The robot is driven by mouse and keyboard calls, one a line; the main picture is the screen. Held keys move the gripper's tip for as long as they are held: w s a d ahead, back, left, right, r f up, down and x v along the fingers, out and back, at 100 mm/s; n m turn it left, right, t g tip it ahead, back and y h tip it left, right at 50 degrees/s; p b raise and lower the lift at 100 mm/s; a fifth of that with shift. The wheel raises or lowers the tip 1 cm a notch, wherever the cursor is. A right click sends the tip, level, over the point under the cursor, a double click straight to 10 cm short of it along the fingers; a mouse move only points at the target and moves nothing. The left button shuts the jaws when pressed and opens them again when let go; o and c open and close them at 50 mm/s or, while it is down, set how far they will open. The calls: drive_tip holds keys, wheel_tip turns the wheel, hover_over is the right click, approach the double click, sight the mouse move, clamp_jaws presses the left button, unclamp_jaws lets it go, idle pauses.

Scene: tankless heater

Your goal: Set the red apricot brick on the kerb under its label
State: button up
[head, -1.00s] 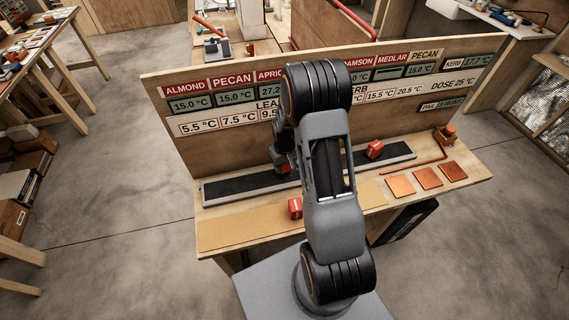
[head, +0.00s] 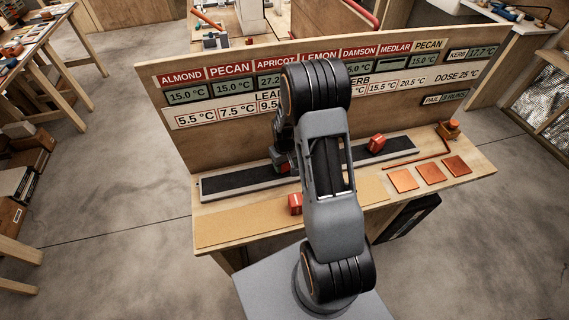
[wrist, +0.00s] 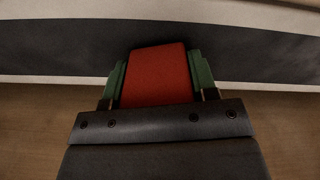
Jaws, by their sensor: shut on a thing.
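My gripper (wrist: 158,82) is shut on a red brick (wrist: 156,75), which sits between its green fingertips in the wrist view. Behind the brick runs the black strip with pale edges. In the head view my gripper (head: 281,162) is at the long black strip (head: 232,182), which looks like the kerb, and only a bit of red shows there. Whether the brick touches the strip is unclear. The apricot label (head: 276,61) is on the board above, left of my arm. A second red brick (head: 376,143) sits on the strip to the right.
Another red brick (head: 295,203) stands on the tan mat (head: 240,225) in front of the strip. Several copper-coloured tiles (head: 430,172) lie at the right, near a red pipe with an orange block (head: 449,130). The upright board (head: 220,140) closes off the back. My arm hides the middle.

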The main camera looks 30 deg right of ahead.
drive_tip(key=shift+f+b, duration=0.4)
drive_tip(key=shift+f, duration=0.1)
drive_tip(key=o, duration=1.4)
drive_tip(key=shift+c, duration=0.3)
drive_tip(key=shift+c, duration=0.5)
drive_tip(key=shift+c, duration=0.8)
drive_tip(key=o, duration=0.6)
